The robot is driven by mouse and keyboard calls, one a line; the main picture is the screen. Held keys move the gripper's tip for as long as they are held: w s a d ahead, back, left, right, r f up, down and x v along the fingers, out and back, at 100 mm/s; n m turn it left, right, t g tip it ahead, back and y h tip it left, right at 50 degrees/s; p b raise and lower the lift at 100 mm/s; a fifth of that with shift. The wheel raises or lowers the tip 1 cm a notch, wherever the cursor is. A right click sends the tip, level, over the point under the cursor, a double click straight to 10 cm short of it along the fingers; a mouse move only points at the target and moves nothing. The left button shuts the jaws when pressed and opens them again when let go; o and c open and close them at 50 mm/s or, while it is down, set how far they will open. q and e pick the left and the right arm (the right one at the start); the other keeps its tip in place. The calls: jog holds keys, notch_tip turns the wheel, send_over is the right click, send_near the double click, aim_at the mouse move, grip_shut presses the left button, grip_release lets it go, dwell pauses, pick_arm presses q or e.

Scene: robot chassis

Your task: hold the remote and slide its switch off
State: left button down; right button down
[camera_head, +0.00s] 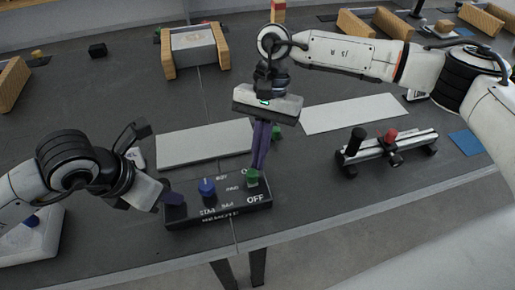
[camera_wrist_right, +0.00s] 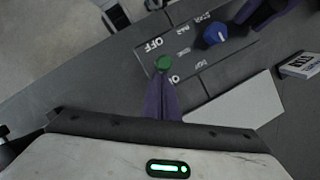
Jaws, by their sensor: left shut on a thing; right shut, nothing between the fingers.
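The remote (camera_head: 220,213) is a dark box near the table's front edge, with a blue knob (camera_head: 207,187), a green switch (camera_head: 252,178) and white lettering. The switch is at the right end, above the word OFF. My left gripper (camera_head: 172,198) is shut on the remote's left end; its purple fingers also show in the right wrist view (camera_wrist_right: 258,14). My right gripper (camera_head: 259,166) is shut and empty, pointing down, its purple fingertips at the green switch. In the right wrist view the green switch (camera_wrist_right: 164,62) is just beyond the fingertips (camera_wrist_right: 160,82); contact is unclear.
Two pale flat panels (camera_head: 190,144) (camera_head: 352,113) lie behind the remote. A rail device with black and red knobs (camera_head: 388,148) stands to the right.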

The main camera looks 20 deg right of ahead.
pick_arm(q)
jog(key=shift+w, duration=0.1)
pick_arm(e)
jog(key=shift+s+a, duration=0.15)
jog(key=shift+s, duration=1)
jog(key=w+d+r, duration=0.5)
jog(key=w+r, duration=0.1)
jog(key=r, duration=0.3)
jog(key=shift+r, duration=0.2)
pick_arm(q)
jog(key=c, duration=1.5)
grip_release()
jog(key=shift+o, duration=0.2)
